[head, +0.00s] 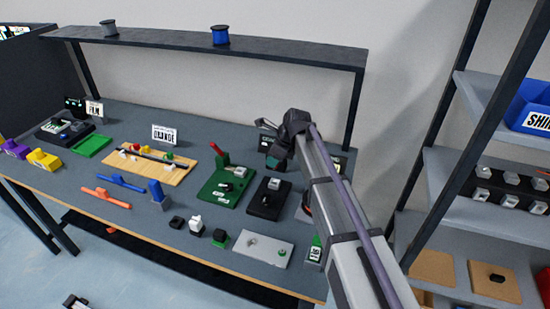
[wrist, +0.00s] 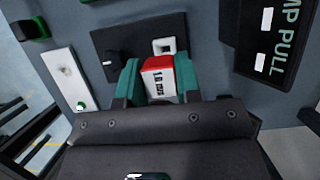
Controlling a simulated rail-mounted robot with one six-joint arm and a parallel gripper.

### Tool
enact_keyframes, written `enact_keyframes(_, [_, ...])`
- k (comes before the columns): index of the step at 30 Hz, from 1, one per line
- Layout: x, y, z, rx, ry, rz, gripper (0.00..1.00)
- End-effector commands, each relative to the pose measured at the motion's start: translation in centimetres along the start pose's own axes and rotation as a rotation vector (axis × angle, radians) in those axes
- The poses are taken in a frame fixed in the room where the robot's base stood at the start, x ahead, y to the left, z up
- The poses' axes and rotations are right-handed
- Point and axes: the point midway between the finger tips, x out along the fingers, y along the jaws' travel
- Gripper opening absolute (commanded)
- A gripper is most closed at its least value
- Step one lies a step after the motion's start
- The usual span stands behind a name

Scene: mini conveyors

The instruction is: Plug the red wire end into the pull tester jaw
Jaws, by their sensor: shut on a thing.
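In the wrist view, my gripper (wrist: 158,76) has its teal fingers shut on a red-topped white block (wrist: 160,82), the red wire end, marked "1.0 mm2". The block appears apart from the socket, though the gap is hard to judge. In the head view, the black plate (head: 258,211) lies on the bench, and my gripper (head: 277,157) is above and behind it, its fingers partly hidden by my arm.
A dark panel (wrist: 262,45) reading "MP PULL" stands right of the plate in the wrist view. A grey plate (head: 244,256) lies in front, and a green fixture with a red lever (head: 217,151) stands left. The shelf (head: 190,40) runs above the bench's back.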

Motion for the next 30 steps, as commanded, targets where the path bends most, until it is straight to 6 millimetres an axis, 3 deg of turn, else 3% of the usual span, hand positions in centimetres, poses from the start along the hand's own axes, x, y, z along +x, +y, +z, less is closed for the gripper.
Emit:
enact_keyframes(12, [4.6,0.0,-2.1,0.000,0.000,0.000,0.04])
enact_keyframes(30, [4.7,0.0,-2.1,0.000,0.000,0.000,0.04])
